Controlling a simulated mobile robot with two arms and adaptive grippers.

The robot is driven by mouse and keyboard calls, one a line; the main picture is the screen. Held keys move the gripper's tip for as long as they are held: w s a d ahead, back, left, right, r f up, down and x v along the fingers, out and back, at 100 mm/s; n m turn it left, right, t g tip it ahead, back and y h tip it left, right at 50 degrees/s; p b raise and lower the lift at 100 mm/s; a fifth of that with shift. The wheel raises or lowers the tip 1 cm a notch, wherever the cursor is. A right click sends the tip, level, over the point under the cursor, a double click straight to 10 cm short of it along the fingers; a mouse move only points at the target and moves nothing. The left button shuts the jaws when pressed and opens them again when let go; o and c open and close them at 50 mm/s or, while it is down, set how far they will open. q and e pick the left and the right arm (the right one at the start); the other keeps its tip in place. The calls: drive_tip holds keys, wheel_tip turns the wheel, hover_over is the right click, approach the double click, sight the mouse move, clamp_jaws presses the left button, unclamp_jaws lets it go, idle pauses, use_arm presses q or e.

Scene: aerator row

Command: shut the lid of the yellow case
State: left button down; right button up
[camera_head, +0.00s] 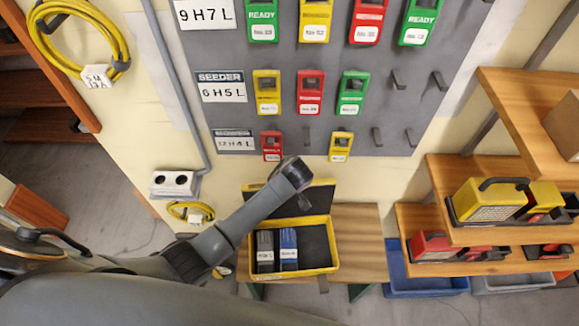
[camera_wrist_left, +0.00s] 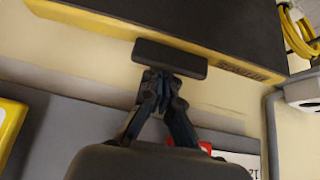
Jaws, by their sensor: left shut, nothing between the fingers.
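The yellow case (camera_head: 334,262) stands open on a wooden bench. Its dark lid (camera_head: 318,197) is raised at the back, towards the wall. A grey and a blue labelled unit (camera_head: 288,248) stand in the left part of the case; the right part shows bare dark lining. My left arm reaches over the case, and its end hides part of the lid; the fingers are hidden in the head view. In the left wrist view my left gripper (camera_wrist_left: 160,76) is shut and empty, its tips close to a dark bar (camera_wrist_left: 170,58) at the lid's yellow edge (camera_wrist_left: 215,64); I cannot tell whether they touch.
A grey wall panel (camera_head: 375,90) with several coloured devices and empty hooks is behind the case. A double socket (camera_head: 174,184) and a coiled yellow cable (camera_head: 190,211) are at the left. Wooden shelves (camera_head: 470,237) stand at the right. The bench (camera_head: 360,240) right of the case is clear.

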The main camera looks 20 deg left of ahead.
use_arm(q)
drive_tip(key=s+d+r+p, duration=0.2)
drive_tip(key=s+r+p, duration=0.1)
drive_tip(key=s, duration=0.2)
drive_tip(key=s+d+r+p, duration=0.2)
drive_tip(key=s+r+p, duration=0.1)
drive_tip(key=s, duration=0.3)
drive_tip(key=shift+s+d, duration=0.15)
drive_tip(key=shift+d, duration=0.15)
idle(1.0)
idle(1.2)
